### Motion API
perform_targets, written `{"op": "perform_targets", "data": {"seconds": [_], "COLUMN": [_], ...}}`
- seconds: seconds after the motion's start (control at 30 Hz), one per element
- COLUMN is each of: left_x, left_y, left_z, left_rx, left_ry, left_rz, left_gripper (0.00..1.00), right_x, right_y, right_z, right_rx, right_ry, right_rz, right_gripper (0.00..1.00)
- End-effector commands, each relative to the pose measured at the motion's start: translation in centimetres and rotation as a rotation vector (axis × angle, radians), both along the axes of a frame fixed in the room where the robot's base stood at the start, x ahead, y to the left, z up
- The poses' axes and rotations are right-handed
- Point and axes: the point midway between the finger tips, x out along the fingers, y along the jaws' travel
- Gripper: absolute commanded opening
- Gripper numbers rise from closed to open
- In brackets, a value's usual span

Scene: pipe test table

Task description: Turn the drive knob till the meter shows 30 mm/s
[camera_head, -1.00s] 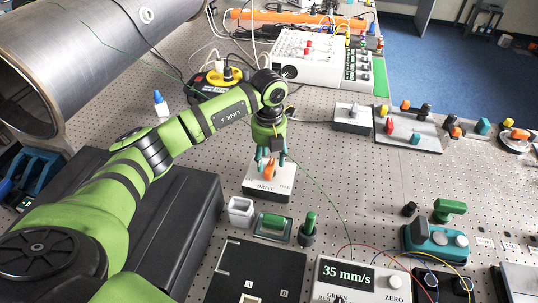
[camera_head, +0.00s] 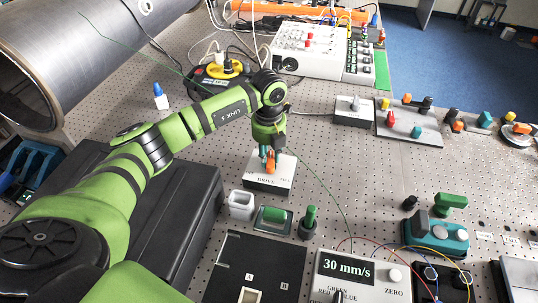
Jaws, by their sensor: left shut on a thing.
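The drive box (camera_head: 283,182) is a small white-topped box marked DRIVE in the middle of the perforated table. Its orange drive knob (camera_head: 270,167) sits on top, partly hidden by my gripper. My left gripper (camera_head: 267,158) points down onto the box and is shut on the orange knob. The meter (camera_head: 348,267) is a white box at the bottom right of the view, and its dark display reads 30 mm/s. My right gripper is not in view.
A white holder (camera_head: 241,204), a green block in a tray (camera_head: 273,217) and a green-handled tool (camera_head: 309,221) stand in front of the drive box. A large metal pipe (camera_head: 60,60) fills the upper left. A teal device (camera_head: 436,237) stands at right. The table right of the drive box is mostly clear.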

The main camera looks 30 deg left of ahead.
Motion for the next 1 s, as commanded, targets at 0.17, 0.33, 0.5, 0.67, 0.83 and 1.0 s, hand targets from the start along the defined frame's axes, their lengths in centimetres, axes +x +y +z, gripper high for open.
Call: {"op": "perform_targets", "data": {"seconds": [0.17, 0.33, 0.5, 0.67, 0.83, 1.0], "left_x": [0.1, 0.1, 0.1, 0.1, 0.1, 0.2], "left_y": [0.0, 0.0, 0.0, 0.0, 0.0, 0.1], "left_z": [0.1, 0.1, 0.1, 0.1, 0.5, 2.9], "left_rx": [-0.001, -0.001, 0.000, 0.000, 0.000, 0.000], "left_ry": [-0.007, -0.008, -0.007, -0.004, -0.005, -0.009], "left_rz": [0.051, 0.050, 0.050, 0.049, 0.049, 0.050], "left_gripper": [0.00, 0.00, 0.54, 0.54, 0.54, 0.54], "right_x": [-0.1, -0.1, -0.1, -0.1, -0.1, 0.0], "right_y": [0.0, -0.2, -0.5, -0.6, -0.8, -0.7], "right_z": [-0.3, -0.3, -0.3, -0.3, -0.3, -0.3], "right_rx": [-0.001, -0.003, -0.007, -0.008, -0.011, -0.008], "right_ry": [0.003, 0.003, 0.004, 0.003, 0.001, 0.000], "right_rz": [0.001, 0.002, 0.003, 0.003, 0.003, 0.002], "right_gripper": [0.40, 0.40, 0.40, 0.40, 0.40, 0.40]}}
